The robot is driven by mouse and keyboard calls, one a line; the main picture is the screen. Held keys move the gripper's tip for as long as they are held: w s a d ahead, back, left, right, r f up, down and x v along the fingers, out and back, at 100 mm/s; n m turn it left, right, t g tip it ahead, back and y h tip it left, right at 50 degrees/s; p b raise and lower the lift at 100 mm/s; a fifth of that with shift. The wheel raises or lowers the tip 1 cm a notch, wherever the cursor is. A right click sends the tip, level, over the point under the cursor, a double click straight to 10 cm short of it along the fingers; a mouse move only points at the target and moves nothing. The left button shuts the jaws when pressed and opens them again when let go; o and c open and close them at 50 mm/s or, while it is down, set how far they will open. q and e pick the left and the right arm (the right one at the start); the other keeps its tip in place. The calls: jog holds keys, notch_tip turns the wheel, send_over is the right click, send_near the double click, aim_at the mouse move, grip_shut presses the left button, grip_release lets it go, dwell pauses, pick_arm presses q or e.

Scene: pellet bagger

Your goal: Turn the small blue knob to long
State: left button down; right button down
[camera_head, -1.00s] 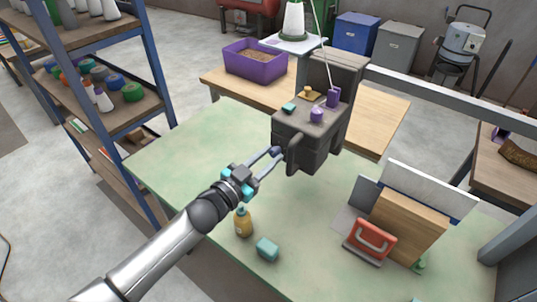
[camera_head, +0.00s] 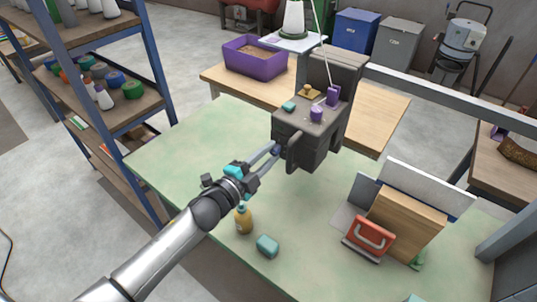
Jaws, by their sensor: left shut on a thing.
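The dark grey machine (camera_head: 310,140) stands on the far edge of the green table. The small dark blue knob (camera_head: 276,149) is on its left side, mostly hidden by my fingers. My left gripper (camera_head: 274,152) reaches in from the lower left and is shut on the knob, with its fingers close together. Which setting the knob points to is too small to read. On the machine's top are a purple knob (camera_head: 316,114), a taller purple part (camera_head: 333,95), a teal part (camera_head: 289,106) and a yellow one (camera_head: 310,92). My right gripper does not show clearly.
A dark handle (camera_head: 293,152) sticks out just right of my left fingers. A red case (camera_head: 369,236) and a wooden board (camera_head: 407,222) stand to the right.

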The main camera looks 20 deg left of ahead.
pick_arm(q)
jog(key=m, duration=0.4)
jog(key=shift+b, duration=0.35)
jog(key=shift+m+b, duration=0.35)
jog(key=shift+m, duration=1.75)
jog(key=c, duration=0.6)
grip_release()
jog(key=shift+s, duration=0.1)
jog(key=b+v, duration=0.2)
jog(key=v, duration=1.3)
jog(key=shift+b, duration=0.35)
jog(key=shift+d, duration=0.1)
